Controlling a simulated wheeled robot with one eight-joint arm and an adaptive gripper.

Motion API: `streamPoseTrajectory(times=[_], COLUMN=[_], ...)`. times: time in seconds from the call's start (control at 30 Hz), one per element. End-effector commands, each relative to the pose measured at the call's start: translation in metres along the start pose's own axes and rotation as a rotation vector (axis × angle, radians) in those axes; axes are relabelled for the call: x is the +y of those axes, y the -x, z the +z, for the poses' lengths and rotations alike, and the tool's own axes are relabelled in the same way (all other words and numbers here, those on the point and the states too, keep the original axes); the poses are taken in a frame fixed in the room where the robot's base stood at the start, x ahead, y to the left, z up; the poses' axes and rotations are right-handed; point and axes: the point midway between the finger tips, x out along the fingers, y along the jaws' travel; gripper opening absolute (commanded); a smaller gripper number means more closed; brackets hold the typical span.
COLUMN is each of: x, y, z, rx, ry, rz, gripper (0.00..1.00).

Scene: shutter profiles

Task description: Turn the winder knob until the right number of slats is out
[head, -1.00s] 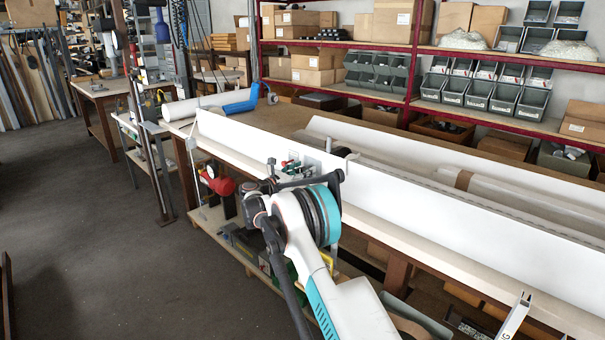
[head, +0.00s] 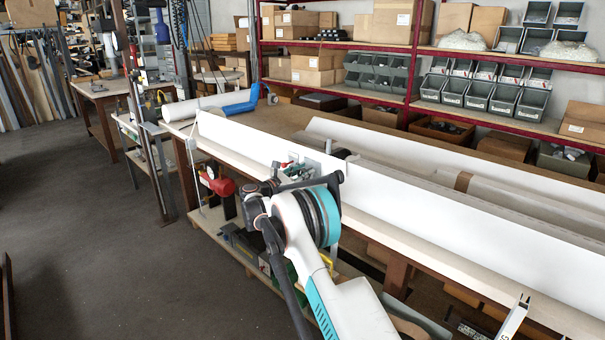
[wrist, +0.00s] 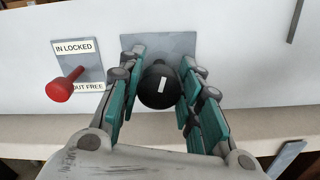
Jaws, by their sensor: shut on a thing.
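The winder knob (wrist: 158,84) is round and black with a short white mark, which stands nearly upright in the wrist view. It sits in front of a grey plate (wrist: 184,46) on a long white panel (head: 420,208). My gripper (wrist: 160,90) is shut on the knob, with a teal-padded finger on each side. In the head view my gripper (head: 292,172) is at the panel, and my wrist hides the knob. A red-tipped lever (wrist: 62,88) stands left of the knob, by labels reading "IN LOCKED" and "OUT FREE". I cannot make out separate slats.
The panel stands along a long workbench (head: 455,262). A red shelf rack (head: 345,92) with boxes and grey bins is behind it. A blue object (head: 240,104) and a white roll lie at the bench's far end. The floor (head: 100,230) to the left is clear.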

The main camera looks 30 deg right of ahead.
Motion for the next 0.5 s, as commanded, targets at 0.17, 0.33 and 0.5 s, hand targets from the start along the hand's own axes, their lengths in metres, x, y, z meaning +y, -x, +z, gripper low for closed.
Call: streamPoseTrajectory(times=[0.17, 0.33, 0.5], x=[-0.0002, -0.001, -0.0016], y=[0.0, 0.0001, 0.0001], z=[0.0008, 0.0003, -0.0001], rx=[0.0, 0.0, 0.0], ry=[-0.165, -0.327, -0.489], rz=[0.001, 0.001, 0.001], gripper=[0.09, 0.09, 0.09])
